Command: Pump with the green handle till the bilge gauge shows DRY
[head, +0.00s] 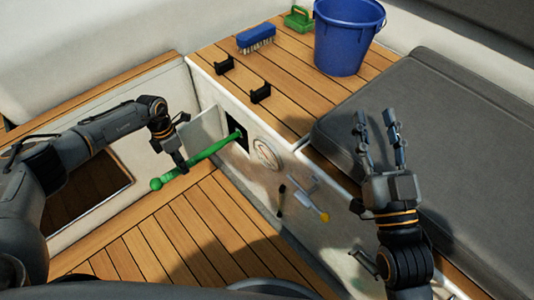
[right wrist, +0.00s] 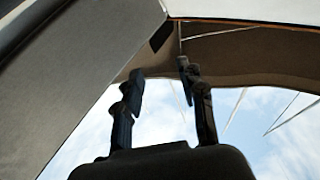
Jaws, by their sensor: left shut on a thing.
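The green handle (head: 205,152) sticks out of a dark square opening (head: 237,136) in the white locker front and ends in a round knob. My left gripper (head: 183,166) is shut on the green handle, between the knob and the opening. The round bilge gauge (head: 266,153) sits on the locker front to the right of the opening; its reading is too small to tell. My right gripper (head: 378,128) is open and empty, pointing up in front of the grey cushion; its fingers also show in the right wrist view (right wrist: 160,90) against the sky and canopy.
A blue bucket (head: 345,40), a blue brush (head: 256,39) and a green caddy (head: 298,18) stand on the wooden bench top with two black brackets (head: 260,93). A grey cushion (head: 440,130) lies at right. A small open door (head: 200,132) is beside the opening. The slatted floor (head: 190,235) is clear.

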